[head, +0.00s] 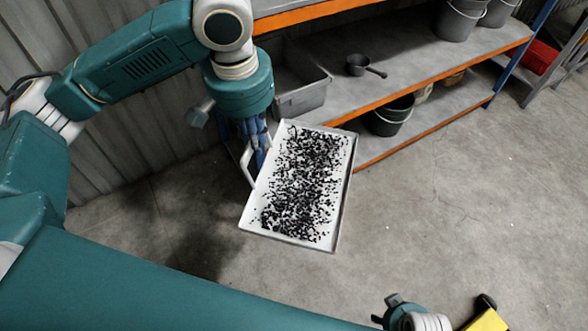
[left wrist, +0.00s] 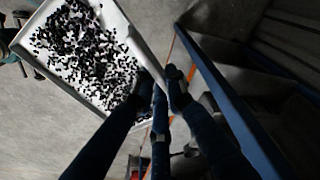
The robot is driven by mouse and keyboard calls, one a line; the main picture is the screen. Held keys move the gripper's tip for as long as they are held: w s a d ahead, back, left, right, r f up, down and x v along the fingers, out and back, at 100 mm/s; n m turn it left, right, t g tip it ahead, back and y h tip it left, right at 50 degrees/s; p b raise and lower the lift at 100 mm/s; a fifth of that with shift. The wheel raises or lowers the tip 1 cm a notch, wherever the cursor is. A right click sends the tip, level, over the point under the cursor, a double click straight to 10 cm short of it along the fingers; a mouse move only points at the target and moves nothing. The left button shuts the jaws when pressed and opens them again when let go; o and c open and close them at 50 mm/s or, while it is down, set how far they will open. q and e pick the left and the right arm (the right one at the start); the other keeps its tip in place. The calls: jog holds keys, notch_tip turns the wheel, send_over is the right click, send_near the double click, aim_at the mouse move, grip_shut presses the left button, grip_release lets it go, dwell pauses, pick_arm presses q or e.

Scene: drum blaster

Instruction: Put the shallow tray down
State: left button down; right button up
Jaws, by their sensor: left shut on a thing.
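The shallow tray (head: 248,221) is white with low walls and hangs in the air in the middle of the head view, covered with small black bits. My left gripper (head: 254,158) is shut on the handle at the tray's left side. The left wrist view shows the tray (left wrist: 146,36) at upper left, with the gripper's dark fingers (left wrist: 164,84) at its near edge. The fingers partly hide the handle. I cannot make out my right gripper's fingers.
A grey shelf rack (head: 420,60) with orange edges stands behind the tray. It bears a grey bin (head: 302,98), a small dark pan (head: 357,65) and buckets (head: 455,22). Another dark bucket (head: 391,118) is lower down. The concrete floor (head: 460,200) at right is largely clear.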

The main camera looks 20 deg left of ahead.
pick_arm(q)
jog(key=shift+r, duration=0.1)
jog(key=d, duration=1.2)
jog(key=s+r, duration=0.6)
dwell(0.4)
dwell(0.4)
